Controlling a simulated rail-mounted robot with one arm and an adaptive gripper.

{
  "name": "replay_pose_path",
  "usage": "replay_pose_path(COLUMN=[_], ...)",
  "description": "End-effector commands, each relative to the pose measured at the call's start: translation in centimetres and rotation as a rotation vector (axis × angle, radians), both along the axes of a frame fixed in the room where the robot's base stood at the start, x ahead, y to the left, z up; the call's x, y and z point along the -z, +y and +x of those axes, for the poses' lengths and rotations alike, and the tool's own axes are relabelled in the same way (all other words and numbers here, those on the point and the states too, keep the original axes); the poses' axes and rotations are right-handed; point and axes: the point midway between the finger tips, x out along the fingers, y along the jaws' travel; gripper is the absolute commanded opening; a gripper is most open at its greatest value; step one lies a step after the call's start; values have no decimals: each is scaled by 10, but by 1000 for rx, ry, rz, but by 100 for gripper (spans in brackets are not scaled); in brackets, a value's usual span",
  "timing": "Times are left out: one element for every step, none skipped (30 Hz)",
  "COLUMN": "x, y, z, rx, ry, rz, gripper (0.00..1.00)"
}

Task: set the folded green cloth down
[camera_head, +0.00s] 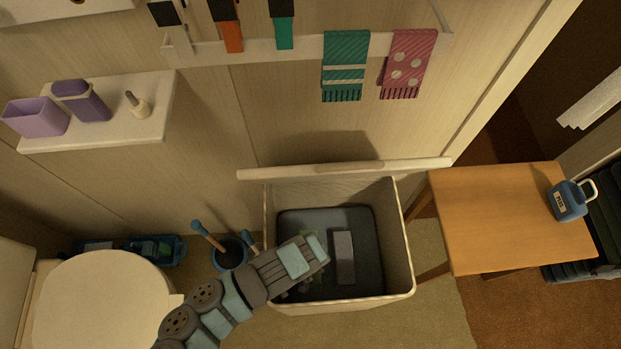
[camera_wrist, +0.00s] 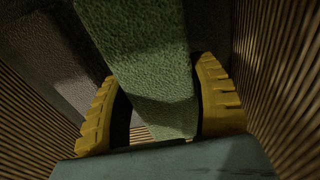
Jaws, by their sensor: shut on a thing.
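The folded green cloth (camera_wrist: 150,50) shows in the wrist view as a long, rough-textured strip between the yellow fingers of my gripper (camera_wrist: 158,78). My gripper is shut on it. In the head view my arm reaches over the near left side of an open, light-coloured bin (camera_head: 405,250), with the hand above its inside. Ribbed walls flank the fingers in the wrist view. I cannot tell whether the cloth touches the bin's bottom.
A grey block (camera_head: 343,257) lies on the bin's dark bottom. The raised lid (camera_head: 345,168) stands against the wall. A wooden table (camera_head: 490,215) with a blue jug (camera_head: 569,201) is at right. A blue pot (camera_head: 230,254) with handles stands left of the bin.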

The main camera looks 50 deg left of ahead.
Motion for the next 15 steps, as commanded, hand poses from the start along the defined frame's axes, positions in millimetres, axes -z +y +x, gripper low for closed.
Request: replay_pose_path(x=[4,6,7,8,8,10,12,14,17,21,24,28,31,34,38], y=[0,0,0,0,0,0,0,0,0,0,0,0,0,0,-1], z=[0,0,0,0,0,0,0,0,0,0,-1,-1,-1,-1,-1], rx=[1,1,0,0,0,0,-1,-1,-1,0,0,0,1,1,2], ry=[1,1,0,-1,-1,-1,-1,0,1,1,2,2,3,3,3], rz=[-1,-1,0,-1,-1,-1,-1,0,0,1,1,0,-1,-1,-1], gripper=[21,21,21,21,21,21,21,21,21,21,21,21,21,21,21])
